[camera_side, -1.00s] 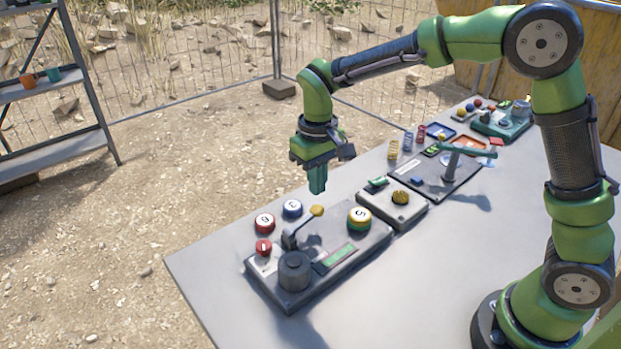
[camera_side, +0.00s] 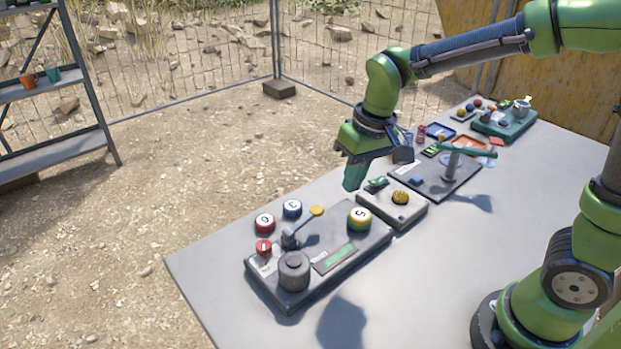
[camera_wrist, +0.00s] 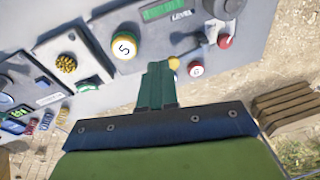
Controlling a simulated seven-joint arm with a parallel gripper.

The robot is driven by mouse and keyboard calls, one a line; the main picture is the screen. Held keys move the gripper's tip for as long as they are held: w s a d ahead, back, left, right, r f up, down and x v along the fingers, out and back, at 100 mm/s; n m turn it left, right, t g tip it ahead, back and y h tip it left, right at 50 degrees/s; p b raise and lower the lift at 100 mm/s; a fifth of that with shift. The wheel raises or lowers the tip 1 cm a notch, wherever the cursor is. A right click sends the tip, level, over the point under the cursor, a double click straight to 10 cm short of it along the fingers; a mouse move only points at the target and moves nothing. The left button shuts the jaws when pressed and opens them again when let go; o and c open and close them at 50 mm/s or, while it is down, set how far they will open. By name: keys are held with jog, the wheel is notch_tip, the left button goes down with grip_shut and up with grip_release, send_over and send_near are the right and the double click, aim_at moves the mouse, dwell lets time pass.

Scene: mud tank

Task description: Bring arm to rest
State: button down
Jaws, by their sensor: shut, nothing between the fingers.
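My gripper (camera_side: 354,176) is shut and empty. It hangs in the air above the table (camera_side: 230,250), near the table's far edge and a little above the small panel with the yellow knob (camera_side: 400,198). In the wrist view, the closed green fingers (camera_wrist: 157,85) point toward the nearest control panel. That panel (camera_side: 345,268) carries a grey cylinder, a yellow-tipped lever and a green display. The fingers look apart from everything on the table.
A ball marked 5 (camera_side: 360,218), a blue-and-white ball (camera_side: 292,208) and red balls sit around the near panel. A panel with a green T-shaped handle (camera_side: 466,150) stands farther back. A teal device (camera_side: 505,124) is at the far end. The table's front is clear.

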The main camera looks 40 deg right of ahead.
jog(key=s+d+r+m+t, duration=0.1)
jog(key=s+d+r+t, duration=0.1)
jog(key=s, duration=0.4)
jog(key=s+d+r+m+t, duration=0.1)
jog(key=s+d+r+t, duration=0.1)
jog(key=s+r+t, duration=0.1)
jog(key=s+r, duration=0.1)
jog(key=s, duration=0.1)
jog(key=shift+s+d+r+m+y, duration=0.3)
jog(key=shift+s+d+r+y, duration=0.05)
jog(key=shift+s+y, duration=0.05)
